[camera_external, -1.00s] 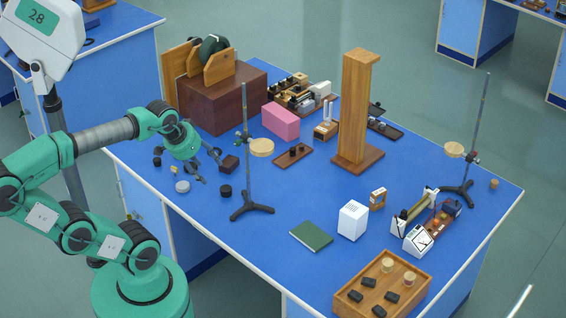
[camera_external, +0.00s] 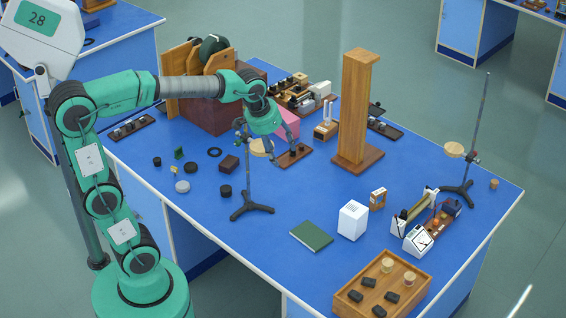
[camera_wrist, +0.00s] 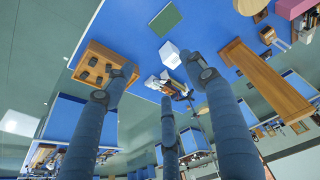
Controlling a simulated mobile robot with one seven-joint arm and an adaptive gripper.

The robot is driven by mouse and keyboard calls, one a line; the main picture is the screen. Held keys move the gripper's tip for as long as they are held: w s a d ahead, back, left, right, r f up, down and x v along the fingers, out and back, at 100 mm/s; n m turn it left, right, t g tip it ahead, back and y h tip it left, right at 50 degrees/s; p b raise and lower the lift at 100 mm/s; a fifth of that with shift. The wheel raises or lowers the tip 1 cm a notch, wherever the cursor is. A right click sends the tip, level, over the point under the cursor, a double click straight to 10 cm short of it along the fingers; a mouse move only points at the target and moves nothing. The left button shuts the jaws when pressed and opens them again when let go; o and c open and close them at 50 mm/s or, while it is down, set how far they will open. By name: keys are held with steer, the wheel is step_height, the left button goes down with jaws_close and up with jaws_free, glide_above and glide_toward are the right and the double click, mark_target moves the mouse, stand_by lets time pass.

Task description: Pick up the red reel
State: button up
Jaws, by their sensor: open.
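I cannot make out a red reel in either view. My gripper (camera_external: 290,148) is open, with no object visible between its fingers. In the external view it is above the blue bench, in front of the pink block (camera_external: 286,122) and over or near a small brown board (camera_external: 291,160). Its height above the board is hard to tell. In the wrist view the spread fingers (camera_wrist: 160,80) face the bench, with the wooden tray, the white box and the wooden column beyond them.
The wooden column (camera_external: 358,105) stands right of my gripper. A stand (camera_external: 247,180) with a cream disc is close on its left. A black reel-like piece (camera_external: 225,191) and a grey one (camera_external: 182,187) lie at left. A wooden tray (camera_external: 345,310) and green book (camera_external: 311,236) are in front.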

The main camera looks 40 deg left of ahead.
steer(key=w+d+f+g, duration=0.1)
steer(key=w+d+f, duration=0.2)
steer(key=w+d, duration=0.3)
steer(key=w+d+f+b, duration=0.1)
steer(key=w+d+f, duration=0.2)
steer(key=d, duration=0.5)
steer(key=w+d+f+g, duration=0.1)
steer(key=w+d+f, duration=0.35)
steer(key=d, duration=0.35)
steer(key=w+d+f, duration=0.1)
steer(key=d+f, duration=0.8)
steer(key=d, duration=0.2)
steer(key=w+d+f+m+b, duration=0.1)
steer(key=w+d+f, duration=0.1)
steer(key=d+f, duration=0.6)
steer(key=d, duration=0.4)
steer(key=shift+w+d+f+g+y, duration=0.2)
steer(key=shift+f+g+y, duration=0.1)
steer(key=shift+f, duration=0.1)
steer(key=b, duration=0.1)
glide_above(410, 276)
steer(key=s, duration=0.1)
step_height(410, 276, down, 7)
steer(key=shift+a, duration=0.1)
steer(key=shift+w+f+b, duration=0.15)
steer(key=shift+f+b, duration=0.15)
steer(key=shift+f, duration=0.45)
